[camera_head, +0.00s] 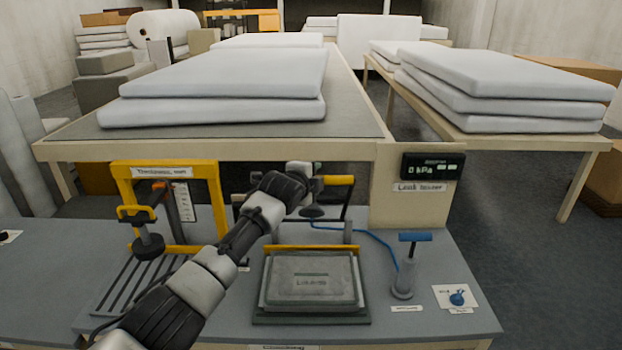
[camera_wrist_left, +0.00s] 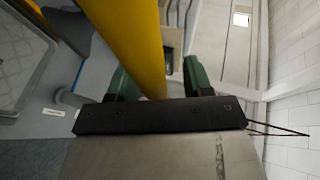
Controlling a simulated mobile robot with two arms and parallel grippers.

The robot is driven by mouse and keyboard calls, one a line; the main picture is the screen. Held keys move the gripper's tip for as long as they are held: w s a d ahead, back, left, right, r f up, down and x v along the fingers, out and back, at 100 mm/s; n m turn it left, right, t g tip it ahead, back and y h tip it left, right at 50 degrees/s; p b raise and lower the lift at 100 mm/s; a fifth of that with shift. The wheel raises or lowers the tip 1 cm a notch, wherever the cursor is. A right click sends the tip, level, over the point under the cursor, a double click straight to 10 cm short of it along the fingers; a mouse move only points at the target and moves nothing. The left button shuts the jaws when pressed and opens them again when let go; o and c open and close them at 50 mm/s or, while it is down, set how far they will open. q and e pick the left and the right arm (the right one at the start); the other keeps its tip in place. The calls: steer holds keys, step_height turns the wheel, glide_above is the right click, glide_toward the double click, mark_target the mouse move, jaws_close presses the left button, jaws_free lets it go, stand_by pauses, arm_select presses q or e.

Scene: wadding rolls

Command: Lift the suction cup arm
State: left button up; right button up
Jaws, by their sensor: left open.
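The suction cup arm shows in the head view behind my left arm, with a yellow handle (camera_head: 339,180) and a dark cup (camera_head: 312,212) with a blue hose. The cup hangs above the back of the grey block marked with a label (camera_head: 311,281). My left gripper is at the handle's left side; its fingers are hidden in the head view. In the left wrist view the open green fingers (camera_wrist_left: 157,78) stand on either side of the yellow bar (camera_wrist_left: 130,40), apparently with gaps. My right gripper is not in view.
A yellow frame with a black-footed gauge (camera_head: 149,246) stands left of my arm. A blue-handled hand pump (camera_head: 405,265) stands at the right. A tester box (camera_head: 432,167) reads 0 kPa. The big table (camera_head: 230,150) with white pads rises behind.

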arm_select(q)
steer(key=b+v, duration=0.3)
steer(key=v, duration=0.7)
steer(key=shift+s+r, duration=0.15)
steer(key=shift+s, duration=0.2)
steer(key=shift+a, duration=0.1)
